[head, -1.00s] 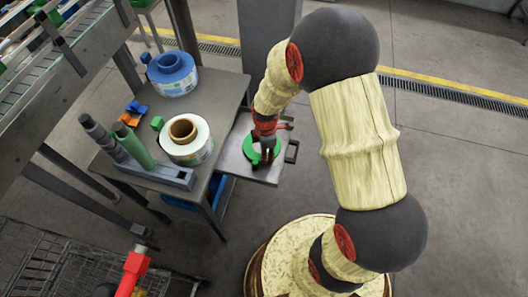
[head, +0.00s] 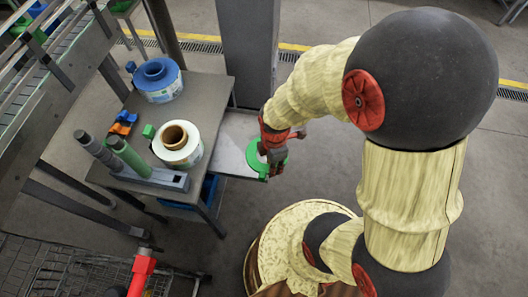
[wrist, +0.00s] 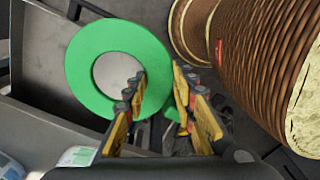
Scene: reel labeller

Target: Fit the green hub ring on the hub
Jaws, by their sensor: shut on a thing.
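The green hub ring (head: 252,155) is a flat ring with a round hole. It is at my gripper (head: 272,153), over the right part of the grey side shelf (head: 233,130). In the wrist view the ring (wrist: 84,60) lies flat to the camera, and light grey shows through its hole. My gripper (wrist: 160,100) is shut on the ring's near right rim, one finger on the hole side and one outside. The hub is not clearly identifiable. A white roll with a brown core (head: 174,135) and a blue-topped roll (head: 157,83) stand on the table.
The grey table (head: 200,93) also holds a rack (head: 170,178) with a green and a dark grey cylinder, orange and blue clips (head: 124,122) and a green block (head: 149,131). A grey column (head: 248,50) rises behind the shelf.

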